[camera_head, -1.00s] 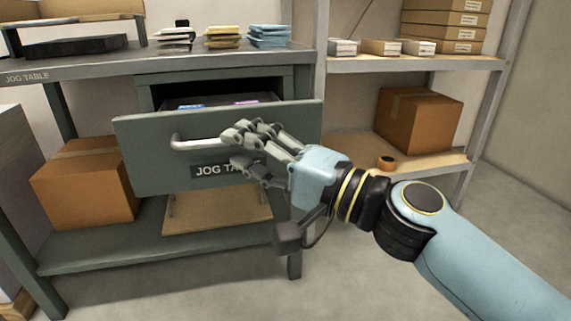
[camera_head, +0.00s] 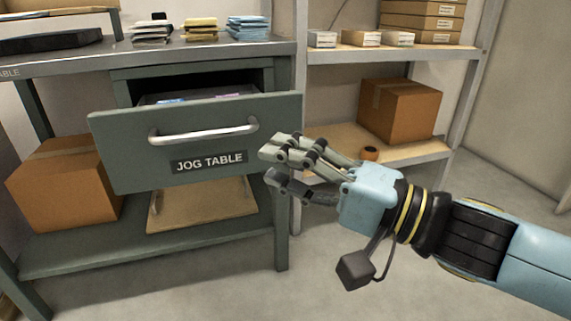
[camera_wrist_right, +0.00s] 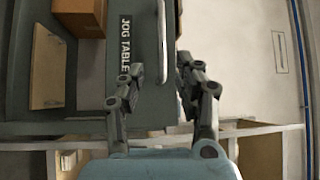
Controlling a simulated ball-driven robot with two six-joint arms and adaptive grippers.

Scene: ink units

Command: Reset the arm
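My right gripper (camera_head: 272,163) is open and empty, to the right of the drawer handle and apart from it. In the right wrist view its two fingers (camera_wrist_right: 165,78) stand apart with nothing between them. The drawer (camera_head: 120,150), labelled JOG TABLE, is pulled out of the grey table. Its silver handle (camera_head: 205,133) is free, and pink and blue items show inside. The drawer front also shows in the right wrist view (camera_wrist_right: 120,30). My left gripper is in neither view.
The table top (camera_head: 200,52) holds stacked packets (camera_head: 248,28) and a black tray (camera_head: 50,47). A cardboard box (camera_head: 65,185) sits on its lower shelf. A shelf unit (camera_head: 340,57) at right carries small boxes, a large carton (camera_head: 400,112) and a tape roll (camera_head: 369,153). Open floor lies in front.

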